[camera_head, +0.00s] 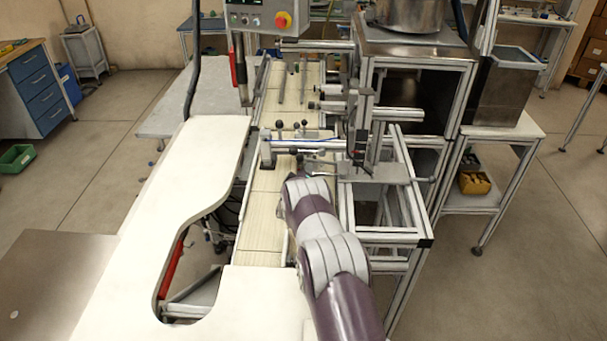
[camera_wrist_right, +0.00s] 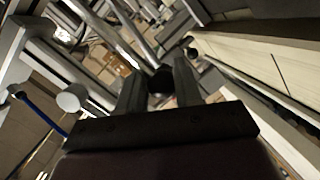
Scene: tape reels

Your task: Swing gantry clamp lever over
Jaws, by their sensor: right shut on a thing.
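The gantry clamp (camera_head: 290,146) is a metal bridge with black-knobbed fittings across the light conveyor track in the head view. My right arm reaches up to its near side, and my right gripper (camera_head: 304,172) is mostly hidden by my own wrist there. In the right wrist view, the two dark fingers of my right gripper (camera_wrist_right: 159,80) stand either side of a dark round knob (camera_wrist_right: 160,83). It appears to be the clamp lever's end, with a metal rod (camera_wrist_right: 125,38) leading up and left from it. My right gripper is shut on this knob. My left gripper is out of view.
A metal frame (camera_head: 404,207) stands close to the right of my right arm. A white worktop (camera_head: 180,190) with a curved cutout lies to the left. A control box (camera_head: 262,18) with a red button hangs at the back. The near track (camera_head: 262,225) is clear.

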